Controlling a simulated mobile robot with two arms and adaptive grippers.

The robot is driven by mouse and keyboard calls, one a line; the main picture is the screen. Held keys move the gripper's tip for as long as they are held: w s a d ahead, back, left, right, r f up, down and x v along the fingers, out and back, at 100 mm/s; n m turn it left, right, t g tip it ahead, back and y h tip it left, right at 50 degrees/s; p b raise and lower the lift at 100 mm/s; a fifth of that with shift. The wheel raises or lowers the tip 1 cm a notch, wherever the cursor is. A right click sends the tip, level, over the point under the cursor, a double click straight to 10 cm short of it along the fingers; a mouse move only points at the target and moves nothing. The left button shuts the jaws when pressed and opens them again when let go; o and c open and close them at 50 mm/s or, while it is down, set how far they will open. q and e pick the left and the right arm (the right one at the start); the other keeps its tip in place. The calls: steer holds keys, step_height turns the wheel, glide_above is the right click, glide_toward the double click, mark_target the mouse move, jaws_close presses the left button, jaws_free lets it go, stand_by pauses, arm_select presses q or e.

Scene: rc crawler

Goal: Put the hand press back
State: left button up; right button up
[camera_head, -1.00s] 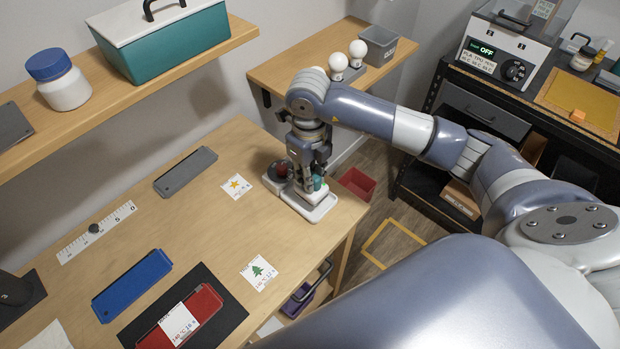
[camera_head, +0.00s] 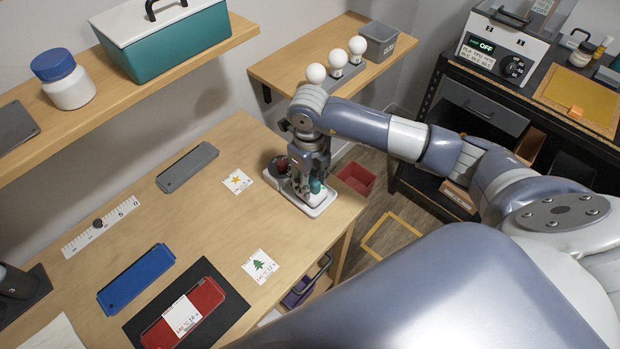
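A white-grey base (camera_head: 318,208) sits at the right end of the wooden table. On it I see a dark red round part (camera_head: 279,166) at its left and a small teal part (camera_head: 316,186) at its front right. I cannot tell which of these belongs to the hand press. My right gripper (camera_head: 304,190) points down over the middle of the base, between the red and teal parts. Its fingertips are small and partly hidden, so I cannot tell whether they hold anything. My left gripper is not in view.
A star card (camera_head: 237,181) and a tree card (camera_head: 260,266) lie near the base. A grey case (camera_head: 187,167), a blue case (camera_head: 136,279) and a red case (camera_head: 184,313) on a black mat lie further left. A red bin (camera_head: 356,178) stands beyond the table's right edge.

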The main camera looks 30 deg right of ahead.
mark_target(310, 178)
steer(key=shift+r, duration=0.1)
steer(key=shift+r, duration=0.2)
step_height(310, 178, up, 12)
steer(key=b, duration=0.3)
steer(key=shift+f+b, duration=0.15)
steer(key=shift+b, duration=0.15)
steer(key=shift+a, duration=0.1)
